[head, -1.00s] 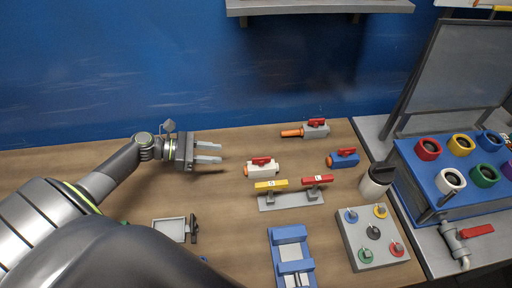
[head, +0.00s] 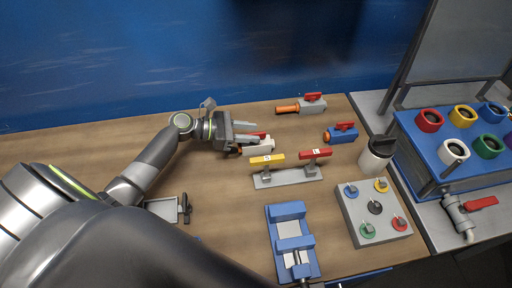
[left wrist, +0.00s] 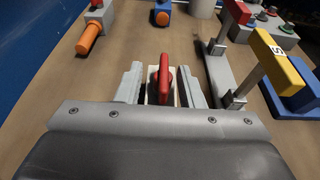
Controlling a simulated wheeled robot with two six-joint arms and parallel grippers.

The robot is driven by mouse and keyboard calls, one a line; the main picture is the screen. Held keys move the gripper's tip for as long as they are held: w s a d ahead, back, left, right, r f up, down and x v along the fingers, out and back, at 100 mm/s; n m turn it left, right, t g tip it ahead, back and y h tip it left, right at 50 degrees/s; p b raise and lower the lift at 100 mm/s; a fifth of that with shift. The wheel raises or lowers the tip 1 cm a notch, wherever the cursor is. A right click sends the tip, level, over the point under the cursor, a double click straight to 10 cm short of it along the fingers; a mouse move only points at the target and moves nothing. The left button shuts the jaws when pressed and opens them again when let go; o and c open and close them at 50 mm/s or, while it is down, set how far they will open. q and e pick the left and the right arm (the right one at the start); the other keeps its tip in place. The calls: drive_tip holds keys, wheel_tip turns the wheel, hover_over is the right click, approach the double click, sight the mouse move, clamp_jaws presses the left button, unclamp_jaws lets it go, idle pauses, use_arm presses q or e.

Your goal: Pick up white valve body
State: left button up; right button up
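The white valve body (head: 261,148) with a red handle lies on the wooden table, partly hidden behind my left gripper (head: 252,132) in the head view. In the left wrist view, the red handle (left wrist: 164,78) and part of the white body (left wrist: 153,92) show between the two grey fingers of my left gripper (left wrist: 160,84). The fingers are open, one on each side of the valve, with dark gaps visible between them and the body. My right gripper is not in view.
A grey valve (head: 312,106) with an orange end and a blue valve (head: 341,134) lie nearby. A stand with yellow (head: 267,160) and red (head: 316,154) labelled bars is just in front. A blue vise (head: 290,240) and a white bottle (head: 375,158) stand nearer and right.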

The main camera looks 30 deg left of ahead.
sight(262, 138)
use_arm(q)
drive_tip(key=b+x, duration=0.1)
drive_tip(key=x, duration=0.1)
drive_tip(key=b+x, duration=0.1)
drive_tip(key=shift+d+f, duration=0.3)
drive_tip(key=shift+f, duration=0.15)
drive_tip(key=shift+w+d, duration=0.2)
drive_tip(key=shift+d, duration=0.1)
drive_tip(key=shift+c, duration=0.2)
clamp_jaws()
